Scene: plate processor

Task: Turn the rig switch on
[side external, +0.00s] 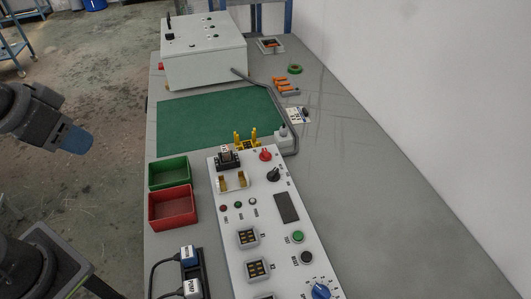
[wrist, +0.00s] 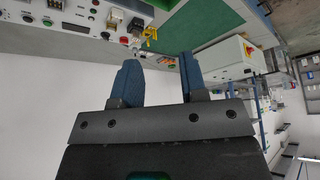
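The rig is a long white control panel (side external: 240,215) lying on the bench. Which one is the rig switch I cannot tell, as the labels are too small to read. My gripper (side external: 76,140) is off the bench to the left, well apart from the panel. In the wrist view my gripper (wrist: 160,66) has its two blue fingers spread, with nothing between them. Part of the panel (wrist: 75,14) shows there at the upper left.
A green bin (side external: 168,172) and a red bin (side external: 172,208) stand left of the panel. Plugs with cables (side external: 189,256) are nearer. A white box (side external: 204,55) stands at the back. The bench's right side is clear.

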